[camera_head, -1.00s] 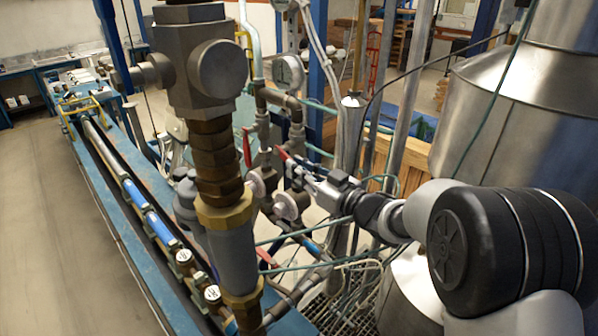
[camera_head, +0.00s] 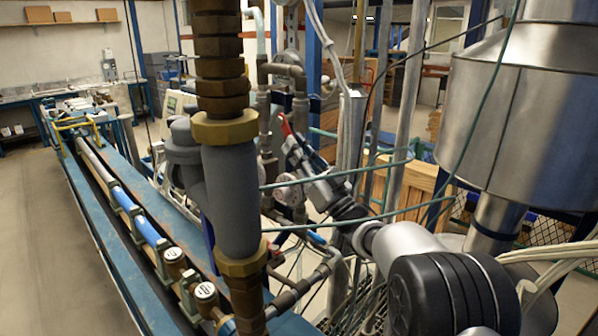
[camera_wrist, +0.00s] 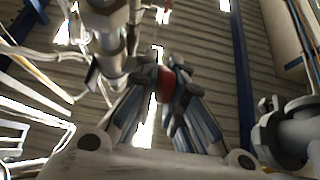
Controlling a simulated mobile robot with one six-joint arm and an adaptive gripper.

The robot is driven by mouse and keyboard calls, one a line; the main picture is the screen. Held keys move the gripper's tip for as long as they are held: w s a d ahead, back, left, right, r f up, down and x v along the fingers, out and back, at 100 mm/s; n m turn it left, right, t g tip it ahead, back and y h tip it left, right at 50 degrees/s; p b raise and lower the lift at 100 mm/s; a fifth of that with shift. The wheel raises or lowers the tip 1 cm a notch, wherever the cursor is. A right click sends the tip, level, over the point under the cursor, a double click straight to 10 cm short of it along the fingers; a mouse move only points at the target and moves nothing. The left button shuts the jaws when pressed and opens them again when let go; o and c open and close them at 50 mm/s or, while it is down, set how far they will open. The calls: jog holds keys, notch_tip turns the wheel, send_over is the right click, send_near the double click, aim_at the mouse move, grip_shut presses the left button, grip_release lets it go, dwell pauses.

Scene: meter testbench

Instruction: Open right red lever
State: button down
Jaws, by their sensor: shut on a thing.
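The right red lever (camera_head: 286,128) shows in the head view as a short red piece, upright and slightly tilted, just right of the thick vertical pipe. My gripper (camera_head: 294,150) reaches up to it from the lower right, its fingertips at the lever. In the wrist view the red lever (camera_wrist: 167,82) sits between the two fingertips of my gripper (camera_wrist: 168,92), which are shut on it. The fingers hide much of the lever and its valve. The other red lever does not show in the head view.
A thick grey pipe with brass fittings (camera_head: 230,200) stands close on the left. Thin green pipes (camera_head: 345,175) cross near my arm. A large steel vessel (camera_head: 530,120) stands at the right. A blue bench (camera_head: 105,235) runs along the left.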

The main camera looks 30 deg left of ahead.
jog(key=a+f+y+b, duration=0.1)
jog(key=b, duration=0.2)
jog(key=shift+w+f, duration=0.1)
jog(key=shift+f, duration=0.05)
jog(key=shift+a+t+y+b, duration=0.15)
jog(key=shift+t+y+b, duration=0.15)
jog(key=shift+y+b, duration=0.4)
jog(key=shift+r, duration=0.2)
jog(key=c, duration=1.7)
grip_release()
jog(key=v, duration=1.2)
